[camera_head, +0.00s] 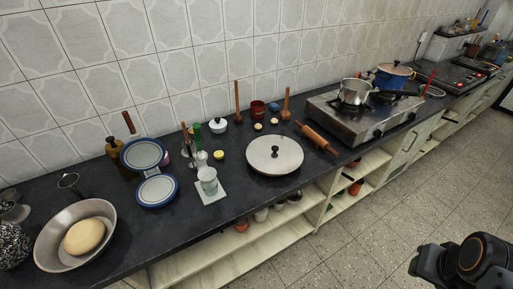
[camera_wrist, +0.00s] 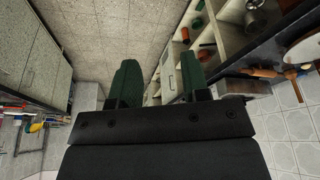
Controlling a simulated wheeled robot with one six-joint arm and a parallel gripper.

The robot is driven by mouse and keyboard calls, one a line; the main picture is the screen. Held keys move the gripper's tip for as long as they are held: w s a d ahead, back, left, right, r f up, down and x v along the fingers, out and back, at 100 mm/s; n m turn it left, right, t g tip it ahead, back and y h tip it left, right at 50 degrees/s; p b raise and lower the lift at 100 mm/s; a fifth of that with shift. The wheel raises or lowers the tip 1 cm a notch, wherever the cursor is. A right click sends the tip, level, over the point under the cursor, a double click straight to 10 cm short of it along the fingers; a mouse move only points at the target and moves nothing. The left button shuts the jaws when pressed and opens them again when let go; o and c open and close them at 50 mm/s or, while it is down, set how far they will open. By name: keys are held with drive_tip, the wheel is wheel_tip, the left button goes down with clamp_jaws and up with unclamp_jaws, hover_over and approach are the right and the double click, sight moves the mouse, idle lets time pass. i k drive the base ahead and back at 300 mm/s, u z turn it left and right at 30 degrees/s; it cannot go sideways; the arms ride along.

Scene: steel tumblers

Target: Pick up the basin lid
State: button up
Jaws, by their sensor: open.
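The basin lid (camera_head: 289,158) is a wide, round, pale disc with a dark rim and a black knob in its middle. It lies flat near the front edge of the dark counter, left of a rolling pin; I cannot tell whether anything is under it. In the wrist view a pale round edge, likely the lid (camera_wrist: 306,50), is cut off at the right. My gripper (camera_wrist: 160,78) has two green fingers spread apart with nothing between them. It is away from the lid, out over the floor. In the head view my dark arm shows at the bottom right, its fingertips not visible.
The rolling pin (camera_head: 316,137) lies close to the lid's right, before a steel stove (camera_head: 345,115) with pots. A cup on a white coaster (camera_head: 211,194) stands to the left. Small bowls and wooden tools stand behind. Open shelves (camera_head: 250,245) run below the counter; the floor is clear.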

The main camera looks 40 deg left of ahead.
sight(275, 155)
drive_tip(key=u, duration=1)
drive_tip(key=i, duration=0.9)
drive_tip(key=u, duration=0.95)
